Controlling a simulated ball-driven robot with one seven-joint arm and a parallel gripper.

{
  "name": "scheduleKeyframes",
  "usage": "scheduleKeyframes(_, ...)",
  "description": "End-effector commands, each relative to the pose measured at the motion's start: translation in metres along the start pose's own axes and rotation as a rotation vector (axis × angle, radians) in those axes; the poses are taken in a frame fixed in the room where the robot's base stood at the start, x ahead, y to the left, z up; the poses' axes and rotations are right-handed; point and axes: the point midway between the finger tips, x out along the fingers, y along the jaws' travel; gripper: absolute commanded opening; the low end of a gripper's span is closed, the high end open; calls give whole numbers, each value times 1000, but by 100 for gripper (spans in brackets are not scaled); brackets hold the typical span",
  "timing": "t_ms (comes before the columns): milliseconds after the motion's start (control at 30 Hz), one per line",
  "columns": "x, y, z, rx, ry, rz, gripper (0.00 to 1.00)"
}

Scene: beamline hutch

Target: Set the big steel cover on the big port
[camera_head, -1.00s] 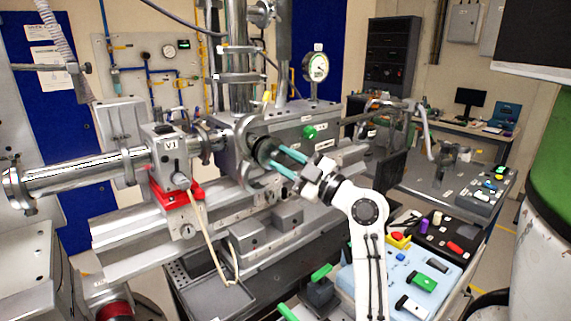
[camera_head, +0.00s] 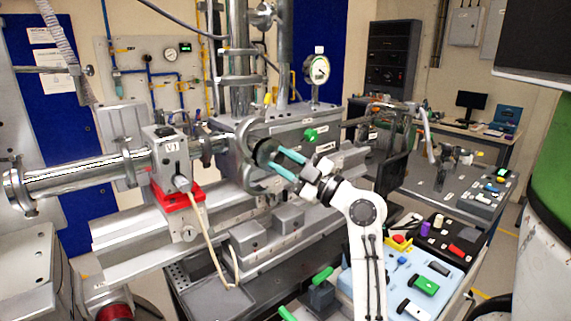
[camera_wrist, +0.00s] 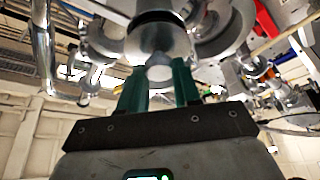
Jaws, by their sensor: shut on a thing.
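My gripper (camera_head: 277,160) has two teal fingers and reaches in from the right towards the chamber's front. It is shut on the knob of the big steel cover (camera_head: 264,152), which looks dark and round in the head view. In the wrist view the cover is a shiny steel disc (camera_wrist: 160,42), with its knob between the fingertips of my gripper (camera_wrist: 159,78). The big port (camera_head: 243,139) is a steel ring flange on the chamber, just behind the cover. The cover overlaps the port in the head view; I cannot tell whether it is seated or touching.
A steel beam pipe (camera_head: 85,175) and valve V1 (camera_head: 170,152) on a red block stand left of the port. Grey blocks (camera_head: 288,217) lie on the bench below. A green knob (camera_head: 310,135) and a dial gauge (camera_head: 316,68) are to the right. Tools lie on a blue tray (camera_head: 448,279).

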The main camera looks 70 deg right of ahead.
Motion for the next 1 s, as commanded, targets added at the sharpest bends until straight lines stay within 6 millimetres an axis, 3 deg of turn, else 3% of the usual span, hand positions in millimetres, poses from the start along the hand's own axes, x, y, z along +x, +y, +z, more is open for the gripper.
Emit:
scheduleKeyframes(333,2,0,1,0,0,1,0)
scheduleKeyframes(367,2,0,1,0,0,1,33)
scheduleKeyframes(600,2,0,1,0,0,0,56)
scheduleKeyframes(667,2,0,1,0,0,0,62)
scheduleKeyframes(1000,-4,-1,3,1,-2,1,62)
